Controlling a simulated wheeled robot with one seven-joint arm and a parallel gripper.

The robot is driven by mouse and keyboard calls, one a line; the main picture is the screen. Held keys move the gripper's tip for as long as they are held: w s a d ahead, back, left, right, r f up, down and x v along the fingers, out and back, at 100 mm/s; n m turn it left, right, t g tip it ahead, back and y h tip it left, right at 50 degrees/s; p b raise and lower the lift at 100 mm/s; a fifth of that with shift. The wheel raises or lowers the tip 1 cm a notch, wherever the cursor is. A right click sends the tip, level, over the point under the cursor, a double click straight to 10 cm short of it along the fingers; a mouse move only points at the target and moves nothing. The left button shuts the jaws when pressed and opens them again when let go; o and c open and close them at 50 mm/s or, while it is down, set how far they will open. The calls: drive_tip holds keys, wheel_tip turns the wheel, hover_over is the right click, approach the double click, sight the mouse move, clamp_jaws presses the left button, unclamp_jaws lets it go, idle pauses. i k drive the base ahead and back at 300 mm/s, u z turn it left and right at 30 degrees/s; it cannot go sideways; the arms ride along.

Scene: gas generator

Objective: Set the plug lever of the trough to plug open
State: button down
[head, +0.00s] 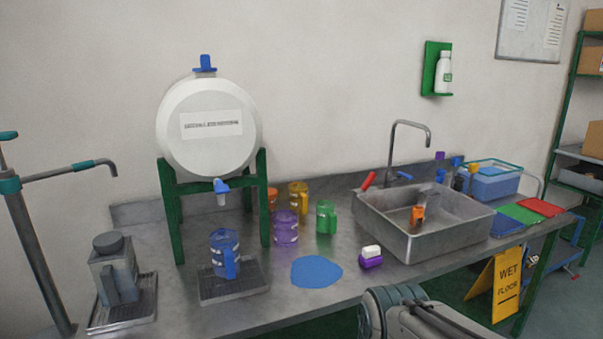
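The trough (408,239) is a grey metal basin set on the right part of the steel bench. A lever with a red handle (368,180) stands tilted at its back left corner and looks like the plug lever; its exact setting cannot be told. A curved metal tap (411,126) rises behind the trough, with a small blue handle (404,176) at its base. An orange item (417,214) is inside the trough; what it is cannot be told. Part of my arm shows at the bottom, in front of the bench. My gripper is not in view.
A white drum (200,150) on a green stand is at left, with a blue jug (224,254) below its spout. Colored jugs stand between drum and trough. A purple-white item (371,257) lies before the trough. A yellow wet-floor sign (507,285) stands right of my arm.

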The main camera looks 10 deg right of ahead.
sight(372, 176)
drive_tip(key=u, duration=0.1)
drive_tip(key=i, duration=1.05)
drive_tip(key=z, duration=0.75)
